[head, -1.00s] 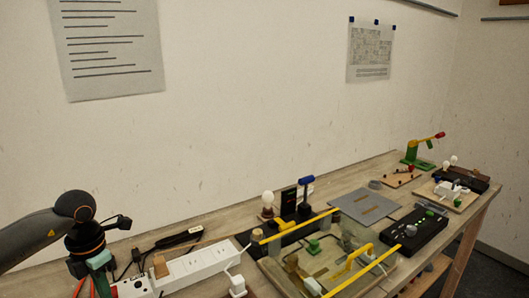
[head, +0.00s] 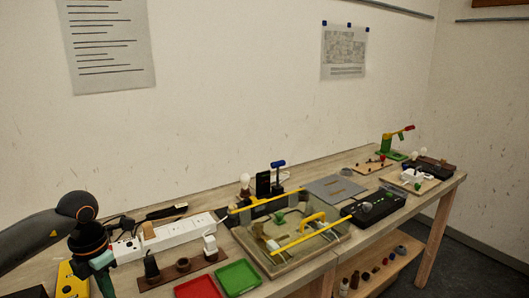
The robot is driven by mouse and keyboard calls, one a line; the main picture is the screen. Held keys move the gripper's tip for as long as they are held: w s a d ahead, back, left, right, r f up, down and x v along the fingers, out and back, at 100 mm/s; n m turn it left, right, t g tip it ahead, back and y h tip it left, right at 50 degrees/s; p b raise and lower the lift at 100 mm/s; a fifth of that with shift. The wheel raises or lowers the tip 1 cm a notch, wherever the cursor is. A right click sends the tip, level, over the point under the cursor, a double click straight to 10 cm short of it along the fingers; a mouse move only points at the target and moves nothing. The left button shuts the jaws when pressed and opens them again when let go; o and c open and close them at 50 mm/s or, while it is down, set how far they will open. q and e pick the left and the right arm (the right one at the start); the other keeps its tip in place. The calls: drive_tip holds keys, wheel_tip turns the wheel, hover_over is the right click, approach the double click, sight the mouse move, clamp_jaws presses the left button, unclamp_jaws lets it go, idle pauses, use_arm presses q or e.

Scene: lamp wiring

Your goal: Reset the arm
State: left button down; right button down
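My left arm comes in from the left edge in the head view, over the left end of the workbench (head: 232,196). Its wrist is dark with an orange ring. My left gripper (head: 103,276) points down at the lower left, next to a yellow piece (head: 72,280) and the white power strip (head: 175,238). Its fingertips are not clearly shown, so I cannot tell whether it is open or holds anything. My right arm and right gripper are not in view.
A brown holder (head: 168,272), a red tray (head: 198,287) and a green tray (head: 238,278) lie near the front edge. A clear box with yellow bars (head: 290,238) stands at mid-bench. A black panel (head: 375,208) and a green-yellow clamp (head: 394,144) are farther right. A lower shelf (head: 385,272) holds small parts.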

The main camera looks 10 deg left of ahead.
use_arm(q)
drive_tip(key=d+f+m+h, duration=0.1)
drive_tip(key=d+f+h, duration=0.2)
drive_tip(key=d, duration=0.5)
drive_tip(key=d+f+h, duration=0.3)
drive_tip(key=d, duration=0.4)
drive_tip(key=s+d+r+n+t+h, duration=0.1)
drive_tip(key=d+r+n+t+h, duration=0.15)
drive_tip(key=d+n+h, duration=0.55)
drive_tip(key=s+d+r+n+t+h, duration=0.2)
drive_tip(key=d+n+t+h, duration=0.2)
drive_tip(key=d, duration=0.8)
drive_tip(key=a+f+n+t+y, duration=0.85)
drive_tip(key=f+n+y, duration=0.2)
drive_tip(key=n, duration=0.75)
drive_tip(key=s+a+f+n+g+y, duration=0.2)
drive_tip(key=s+f+n+g, duration=0.1)
drive_tip(key=s+f, duration=0.4)
drive_tip(key=s+a+f+n+g+y, duration=0.2)
drive_tip(key=s+a+f+n+y, duration=0.1)
drive_tip(key=s+f+n, duration=0.3)
wheel_tip(320, 180, down, 2)
drive_tip(key=shift+s+a+f+g, duration=0.2)
drive_tip(key=shift+s+g, duration=0.2)
drive_tip(key=shift+s, duration=0.2)
